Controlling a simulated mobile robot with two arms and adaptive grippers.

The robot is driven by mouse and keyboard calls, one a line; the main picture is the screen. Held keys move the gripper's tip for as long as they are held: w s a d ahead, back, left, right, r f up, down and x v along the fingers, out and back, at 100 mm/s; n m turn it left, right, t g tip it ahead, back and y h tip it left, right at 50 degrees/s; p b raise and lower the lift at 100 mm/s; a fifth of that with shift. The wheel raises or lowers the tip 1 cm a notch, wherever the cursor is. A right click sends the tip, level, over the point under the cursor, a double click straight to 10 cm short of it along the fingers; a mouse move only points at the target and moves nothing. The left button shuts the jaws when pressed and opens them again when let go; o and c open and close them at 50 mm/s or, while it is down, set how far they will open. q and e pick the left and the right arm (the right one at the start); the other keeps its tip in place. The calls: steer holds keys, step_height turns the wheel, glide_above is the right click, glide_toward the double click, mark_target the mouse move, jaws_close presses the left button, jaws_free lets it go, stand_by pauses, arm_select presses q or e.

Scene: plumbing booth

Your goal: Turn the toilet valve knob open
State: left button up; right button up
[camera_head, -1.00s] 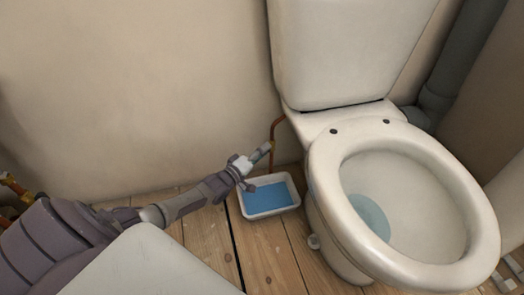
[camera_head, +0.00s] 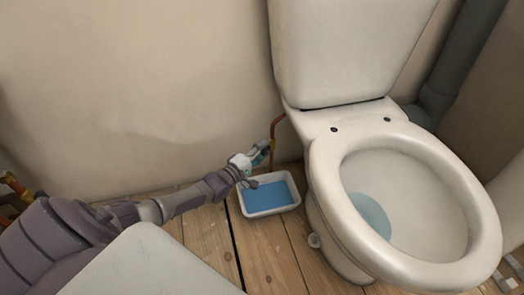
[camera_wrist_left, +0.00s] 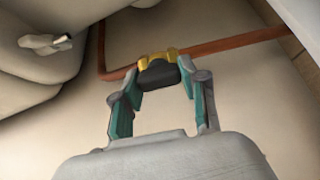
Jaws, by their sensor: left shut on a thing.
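The toilet valve shows in the left wrist view as a yellow brass body (camera_wrist_left: 158,57) on a copper pipe (camera_wrist_left: 225,44), with a dark knob (camera_wrist_left: 158,75) facing the gripper. My left gripper (camera_wrist_left: 161,86) has its green-padded fingers on either side of the knob, shut on it. In the head view my left gripper (camera_head: 264,150) is low by the wall, left of the toilet (camera_head: 320,160), at the copper pipe. The valve is too small and covered there to make out. The knob's turn angle cannot be told. My right gripper is not in view.
A white tray (camera_head: 242,206) with blue inside stands on the wooden floor (camera_head: 207,240) just below my left gripper. The toilet bowl and tank are close on the right. The wall is close behind the valve. Other pipe fittings (camera_head: 18,190) show at the far left.

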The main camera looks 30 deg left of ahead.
arm_select(q)
steer(key=o, duration=1.2)
steer(key=shift+c, duration=0.2)
steer(key=s+a, duration=0.1)
steer(key=s, duration=1.1)
steer(key=shift+a, duration=0.4)
